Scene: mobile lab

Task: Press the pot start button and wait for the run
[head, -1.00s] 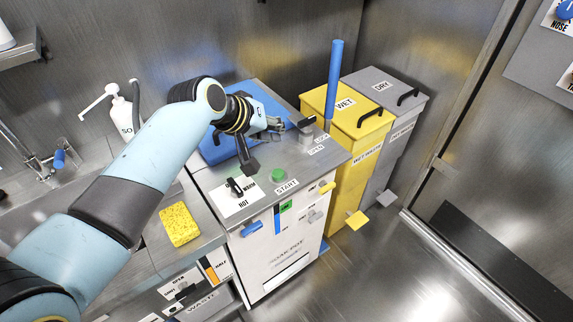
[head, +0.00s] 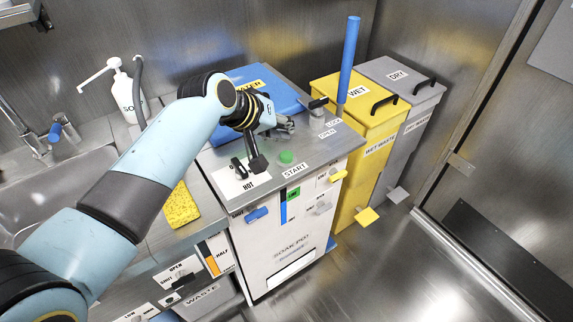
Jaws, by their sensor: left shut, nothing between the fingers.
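The soak pot (head: 280,252) is a white cabinet with a steel top and a blue lid (head: 268,88) at the back. Its green start button (head: 286,157) sits on the top, behind the START label (head: 295,171). My left gripper (head: 288,126) is shut and empty above the steel top, just behind the button and apart from it. Part of the fingers is hard to make out against the steel. The HOT dial card (head: 240,180) lies left of the button, partly behind my wrist part. My right gripper is not in view.
A lock lever (head: 318,103) stands right of my gripper, by the OPEN and LOCK labels. A tall blue handle (head: 349,55) rises by the yellow WET bin (head: 365,150). A yellow sponge (head: 181,206) lies on the left counter. The floor at right is clear.

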